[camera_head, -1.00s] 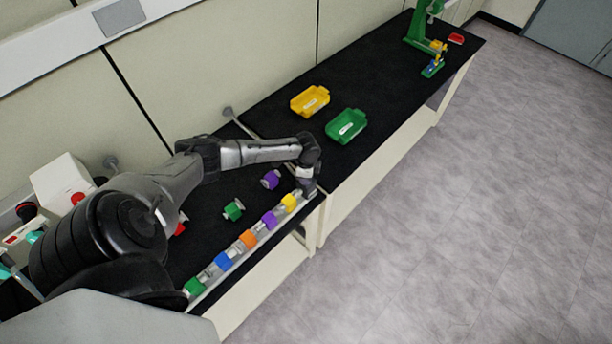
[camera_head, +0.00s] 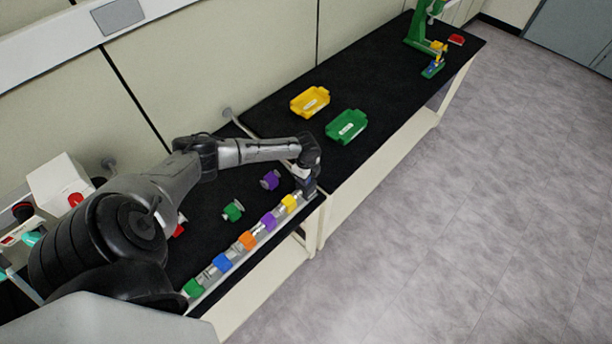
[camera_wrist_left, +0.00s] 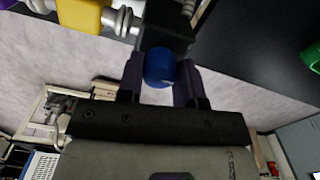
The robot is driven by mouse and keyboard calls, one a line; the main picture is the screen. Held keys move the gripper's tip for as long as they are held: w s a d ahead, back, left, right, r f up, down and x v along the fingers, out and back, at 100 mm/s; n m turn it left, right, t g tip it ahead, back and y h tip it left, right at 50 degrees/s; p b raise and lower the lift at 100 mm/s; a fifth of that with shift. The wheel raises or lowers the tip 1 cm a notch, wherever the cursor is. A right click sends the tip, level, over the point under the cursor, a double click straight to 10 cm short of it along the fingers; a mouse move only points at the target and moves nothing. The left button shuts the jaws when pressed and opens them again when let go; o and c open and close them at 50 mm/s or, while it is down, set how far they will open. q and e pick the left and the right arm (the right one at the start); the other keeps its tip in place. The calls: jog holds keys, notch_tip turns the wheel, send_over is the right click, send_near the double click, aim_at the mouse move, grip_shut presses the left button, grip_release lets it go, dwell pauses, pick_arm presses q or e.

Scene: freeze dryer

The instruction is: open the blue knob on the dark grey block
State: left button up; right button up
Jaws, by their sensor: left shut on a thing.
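The blue knob (camera_wrist_left: 159,66) shows as a round ball in the left wrist view, between the two dark fingers of my left gripper (camera_wrist_left: 161,80). The fingers are shut on it from both sides. The dark grey block (camera_wrist_left: 170,34) is right behind the knob. In the head view my left gripper (camera_head: 308,185) is at the right end of the row of coloured valves, and it hides most of the knob and block there. My right gripper is in neither view.
Metal piping with a yellow valve (camera_head: 289,202) and several other coloured valves runs along the bench's front edge. A loose purple piece (camera_head: 270,180) and a green piece (camera_head: 233,210) lie behind it. A yellow tray (camera_head: 310,101) and a green tray (camera_head: 346,127) stand farther right.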

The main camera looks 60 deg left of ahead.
pick_arm(q)
jog(key=o, duration=0.9)
jog(key=shift+r, duration=0.15)
notch_tip(320, 180, up, 14)
jog(key=shift+f+b, duration=0.2)
jog(key=shift+b, duration=0.3)
dwell(0.4)
